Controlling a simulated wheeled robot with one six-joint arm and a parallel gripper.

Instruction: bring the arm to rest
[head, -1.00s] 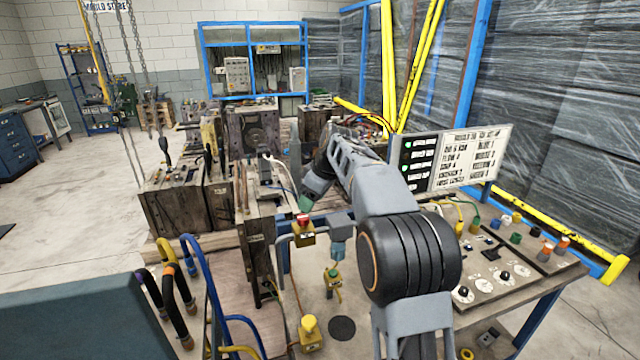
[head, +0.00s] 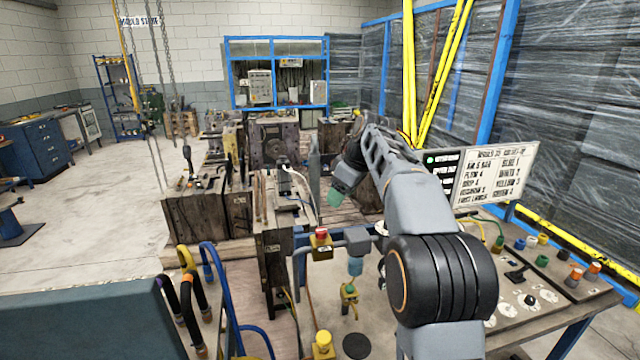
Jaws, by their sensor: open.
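My arm reaches from the lower right up to the middle of the head view and bends down at its far end. My gripper (head: 336,198) is the small grey and green end there. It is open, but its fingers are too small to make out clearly. It hangs above and behind the grey pipe (head: 357,239) with the teal end, apart from it in the picture. I see nothing held in it.
A red-topped yellow button box (head: 320,241) and a yellow-green fitting (head: 349,296) are below the gripper. Worn mould blocks (head: 195,210) stand left. A control bench (head: 530,320) and a sign board (head: 492,174) are right. Chains (head: 157,90) hang left; open floor (head: 85,225) lies beyond.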

